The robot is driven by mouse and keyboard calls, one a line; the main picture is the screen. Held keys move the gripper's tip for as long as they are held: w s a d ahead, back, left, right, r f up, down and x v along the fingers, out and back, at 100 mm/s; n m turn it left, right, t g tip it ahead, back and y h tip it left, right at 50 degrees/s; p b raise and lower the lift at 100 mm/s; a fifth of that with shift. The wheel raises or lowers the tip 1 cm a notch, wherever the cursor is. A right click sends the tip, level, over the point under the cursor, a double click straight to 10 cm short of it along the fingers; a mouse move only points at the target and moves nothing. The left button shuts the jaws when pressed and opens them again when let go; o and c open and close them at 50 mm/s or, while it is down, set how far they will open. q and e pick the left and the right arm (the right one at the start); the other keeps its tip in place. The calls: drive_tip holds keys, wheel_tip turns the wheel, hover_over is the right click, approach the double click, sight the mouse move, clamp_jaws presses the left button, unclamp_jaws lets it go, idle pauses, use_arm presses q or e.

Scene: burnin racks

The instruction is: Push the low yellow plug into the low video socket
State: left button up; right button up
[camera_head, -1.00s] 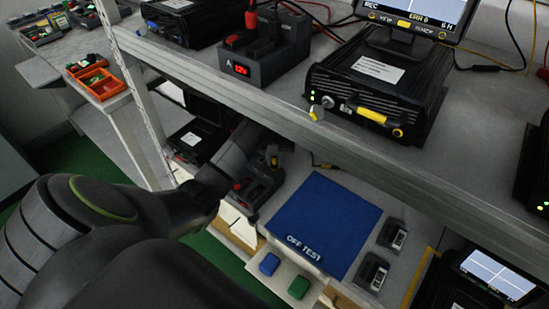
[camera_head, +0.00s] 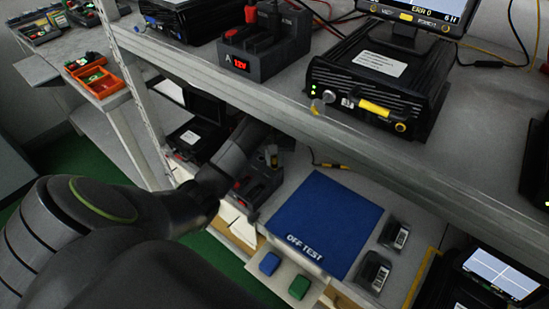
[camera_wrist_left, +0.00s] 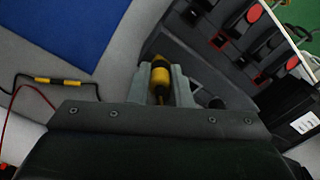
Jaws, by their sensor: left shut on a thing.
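In the left wrist view the yellow plug (camera_wrist_left: 160,76) sits between the two grey fingers of my left gripper (camera_wrist_left: 162,70), which is shut on it. The plug's tip is close to the side of a dark grey unit (camera_wrist_left: 205,62). I cannot tell whether it touches, and I cannot make out the low video socket. In the head view my left gripper (camera_head: 268,150) is at the lower shelf, beside a dark unit (camera_head: 262,186), partly hidden by my arm. My right gripper is not in view.
A blue OFF TEST mat (camera_head: 325,220) lies on the lower shelf. A thin cable with yellow sleeves (camera_head: 332,166) lies behind it. The upper shelf edge (camera_head: 360,150) runs close above the gripper. A recorder (camera_head: 380,85) and a charger unit (camera_head: 265,45) stand on the upper shelf.

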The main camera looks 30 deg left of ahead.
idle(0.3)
use_arm(q)
drive_tip(key=o, duration=0.9)
drive_tip(key=shift+o, duration=0.3)
drive_tip(key=o, duration=0.3)
drive_tip(key=shift+o, duration=0.2)
drive_tip(key=shift+r+p, duration=2.7)
drive_tip(key=shift+r, duration=0.05)
drive_tip(key=shift+f, duration=0.1)
